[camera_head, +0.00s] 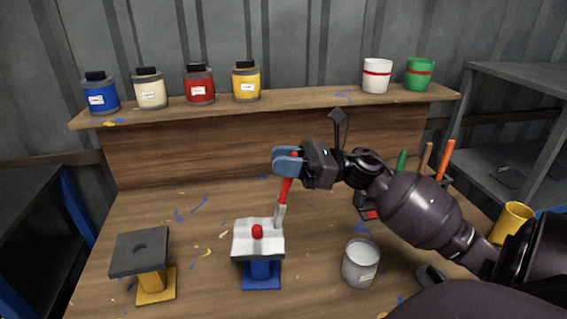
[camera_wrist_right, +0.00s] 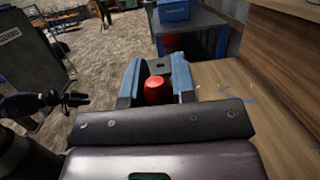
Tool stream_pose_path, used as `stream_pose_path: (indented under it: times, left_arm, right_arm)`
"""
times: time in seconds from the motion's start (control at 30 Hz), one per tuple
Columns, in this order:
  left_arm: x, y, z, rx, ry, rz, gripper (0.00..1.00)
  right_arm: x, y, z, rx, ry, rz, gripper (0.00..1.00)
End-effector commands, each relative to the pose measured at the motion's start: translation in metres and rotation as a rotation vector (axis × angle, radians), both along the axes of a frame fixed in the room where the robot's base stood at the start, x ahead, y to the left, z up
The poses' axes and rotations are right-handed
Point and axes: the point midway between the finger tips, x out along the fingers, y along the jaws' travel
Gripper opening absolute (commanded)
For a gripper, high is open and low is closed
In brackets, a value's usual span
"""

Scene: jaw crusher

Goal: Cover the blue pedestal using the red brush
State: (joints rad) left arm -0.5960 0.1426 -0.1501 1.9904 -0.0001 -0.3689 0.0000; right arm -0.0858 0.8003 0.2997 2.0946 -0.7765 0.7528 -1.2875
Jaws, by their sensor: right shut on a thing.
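The red brush (camera_head: 285,188) is held nearly upright in my right gripper (camera_head: 288,160), which is shut on its handle. Its pale bristle end (camera_head: 280,215) is at the back right edge of the blue pedestal's white top; I cannot tell if it touches. The blue pedestal (camera_head: 261,275) stands at the front middle of the table, with a red knob-like spot (camera_head: 257,231) on its top. In the right wrist view, the red handle end (camera_wrist_right: 157,90) shows between the fingers. A dark arm, likely my left with its gripper (camera_wrist_right: 75,98), shows there at left, too small to read.
A yellow pedestal (camera_head: 156,286) with a dark top stands left. A grey can (camera_head: 360,263) stands right of the blue pedestal. Orange, brown and green handles (camera_head: 445,158) stand behind my right arm. Paint jars (camera_head: 199,84) line the raised shelf (camera_head: 300,103). Paint flecks dot the table.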

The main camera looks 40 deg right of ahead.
Motion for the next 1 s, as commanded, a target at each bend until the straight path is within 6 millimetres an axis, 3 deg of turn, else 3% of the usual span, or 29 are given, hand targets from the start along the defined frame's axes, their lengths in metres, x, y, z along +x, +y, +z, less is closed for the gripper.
stream_pose_path:
  times: [0.27,0.8,1.0]
  left_arm:
    - [-0.002,0.001,0.003,0.0,0.001,0.002,0.47]
    - [0.009,0.001,0.038,0.0,-0.041,0.003,0.47]
    - [0.011,0.0,0.04,0.0,-0.048,0.001,0.47]
  right_arm:
    - [0.0,0.0,0.006,0.0,-0.002,0.0,0.01]
    - [-0.001,0.0,0.049,-0.001,-0.004,0.0,0.01]
    - [0.0,0.0,0.051,0.0,0.0,0.0,0.01]
